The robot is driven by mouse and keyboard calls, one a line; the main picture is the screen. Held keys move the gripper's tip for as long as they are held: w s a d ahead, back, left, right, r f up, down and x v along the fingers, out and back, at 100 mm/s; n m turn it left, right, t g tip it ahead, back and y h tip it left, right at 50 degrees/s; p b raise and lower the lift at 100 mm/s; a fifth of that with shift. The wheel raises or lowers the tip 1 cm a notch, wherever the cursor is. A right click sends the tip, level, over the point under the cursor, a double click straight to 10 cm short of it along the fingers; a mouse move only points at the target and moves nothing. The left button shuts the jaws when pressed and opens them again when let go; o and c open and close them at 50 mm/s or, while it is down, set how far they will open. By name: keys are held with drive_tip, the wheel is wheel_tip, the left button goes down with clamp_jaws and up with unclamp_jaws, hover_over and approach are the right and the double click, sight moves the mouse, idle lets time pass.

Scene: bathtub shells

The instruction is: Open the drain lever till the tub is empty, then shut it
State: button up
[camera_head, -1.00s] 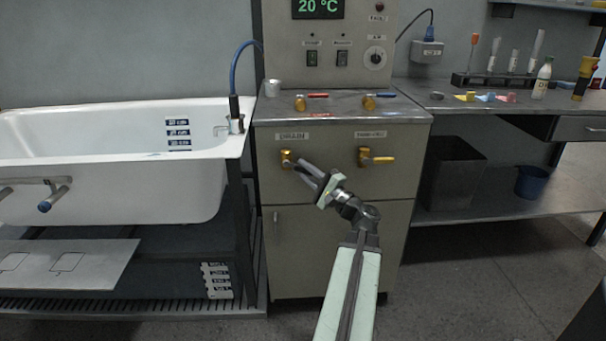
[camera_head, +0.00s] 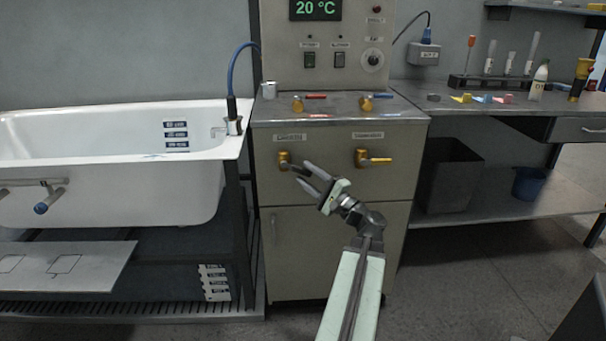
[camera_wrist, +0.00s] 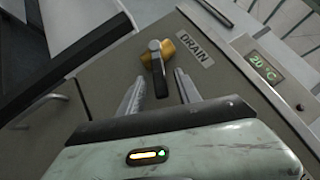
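The drain lever (camera_head: 284,160) is a brass valve under the DRAIN label on the cabinet front. In the wrist view its brass body (camera_wrist: 171,48) carries a dark handle (camera_wrist: 158,72) that points toward my gripper (camera_wrist: 160,88). My gripper is open, one finger on each side of the handle's line, with visible gaps. In the head view my gripper (camera_head: 302,172) is just right of and below the valve. The white tub (camera_head: 110,118) stands at left with a marked level strip inside. I cannot tell how much water it holds.
A second brass lever (camera_head: 373,159) sits right of the drain lever, its handle pointing right. Red and blue taps are on the cabinet top (camera_head: 335,111). The display (camera_head: 315,9) reads 20 °C. A bench with a dark bin (camera_head: 446,178) stands at right. The floor in front is clear.

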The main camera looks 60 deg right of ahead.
drive_tip(key=b+v, duration=0.1)
drive_tip(key=v, duration=0.4)
drive_tip(key=shift+s+f, duration=0.1)
drive_tip(key=shift+s, duration=0.15)
drive_tip(key=shift+c, duration=0.3)
